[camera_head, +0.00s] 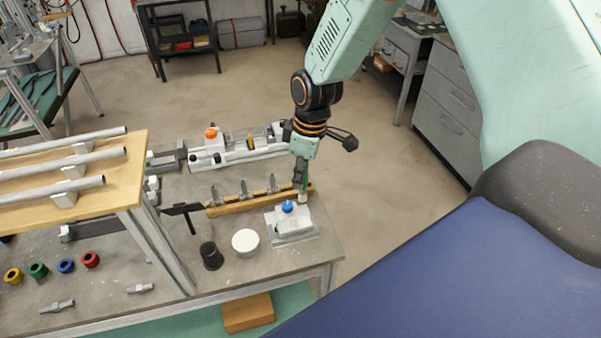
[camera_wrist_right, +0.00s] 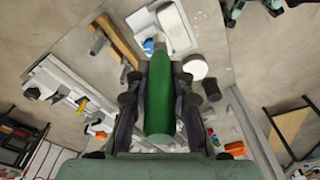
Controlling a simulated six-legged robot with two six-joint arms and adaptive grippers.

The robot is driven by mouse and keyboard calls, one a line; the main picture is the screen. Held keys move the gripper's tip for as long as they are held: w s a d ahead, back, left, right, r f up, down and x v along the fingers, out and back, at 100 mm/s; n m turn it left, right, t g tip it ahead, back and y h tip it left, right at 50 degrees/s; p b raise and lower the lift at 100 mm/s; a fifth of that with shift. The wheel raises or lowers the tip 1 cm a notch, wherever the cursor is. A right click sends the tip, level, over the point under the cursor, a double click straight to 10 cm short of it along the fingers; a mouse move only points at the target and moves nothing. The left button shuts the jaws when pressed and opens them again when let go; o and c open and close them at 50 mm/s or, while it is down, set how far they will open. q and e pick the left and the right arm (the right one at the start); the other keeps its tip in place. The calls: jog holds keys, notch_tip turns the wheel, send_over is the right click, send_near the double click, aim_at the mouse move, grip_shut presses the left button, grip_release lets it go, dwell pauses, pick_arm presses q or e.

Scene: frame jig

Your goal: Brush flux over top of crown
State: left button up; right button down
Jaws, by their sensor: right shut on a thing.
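My right gripper (camera_head: 301,178) is shut on a green-handled brush (camera_wrist_right: 160,105), which points down. In the head view the brush's lower end is just right of a blue cap (camera_head: 287,206) on a pale block in a shallow tray (camera_head: 308,234). I cannot tell whether the brush touches anything. The blue cap also shows in the right wrist view (camera_wrist_right: 149,46), beside the brush's far end. A white round pot or lid (camera_head: 245,241) and a black cup (camera_head: 211,256) stand left of the tray. I cannot make out the crown for certain. My left gripper is not in view.
A wooden rack (camera_head: 230,208) with several metal pieces lies behind the tray. A jig with an orange knob (camera_head: 211,133) is farther back. A raised board (camera_head: 125,190) with tubes and several coloured rings (camera_head: 66,266) are at the left. The bench's right edge is close to the tray.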

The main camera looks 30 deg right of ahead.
jog(key=shift+w+r, duration=0.25)
jog(key=shift+r, duration=0.6)
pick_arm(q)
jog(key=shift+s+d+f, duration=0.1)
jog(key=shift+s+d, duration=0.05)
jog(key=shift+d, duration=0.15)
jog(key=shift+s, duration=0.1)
pick_arm(e)
jog(key=shift+s+r, duration=0.1)
jog(key=shift+s, duration=0.05)
jog(key=shift+w, duration=0.2)
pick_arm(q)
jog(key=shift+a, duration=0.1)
pick_arm(e)
jog(key=shift+s+a, duration=0.1)
jog(key=shift+a, duration=0.05)
